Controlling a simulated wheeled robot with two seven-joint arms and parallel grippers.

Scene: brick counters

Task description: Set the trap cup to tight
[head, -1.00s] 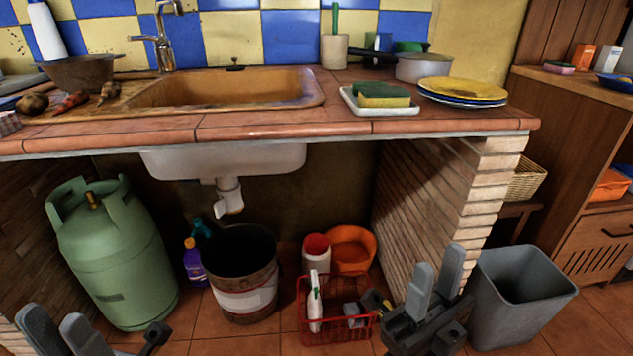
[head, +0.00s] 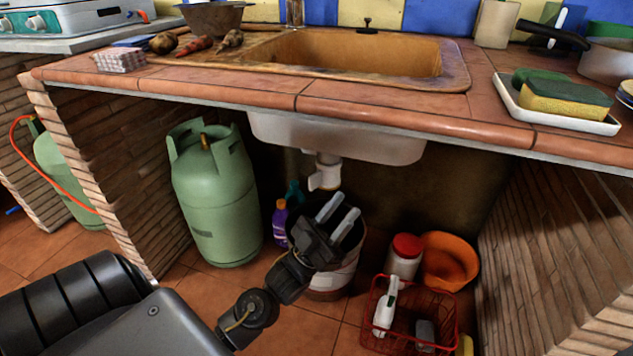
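The white drain trap (head: 325,170) hangs under the sink basin, with its cup (head: 318,183) at the lower end. The cup's exact turned position is too small to read. My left gripper (head: 339,213) reaches in from the lower left, in front of the bucket and a little below the trap. Its two grey fingers point up and right with a gap between them, and nothing shows between them. It appears apart from the trap. My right gripper is out of view.
The counter's front edge (head: 400,122) overhangs the space. A green gas cylinder (head: 213,195) stands left, with a purple bottle (head: 280,222) beside the bucket (head: 330,281). A red basket (head: 378,310), a red-lidded container (head: 404,257) and an orange bowl (head: 450,260) lie right.

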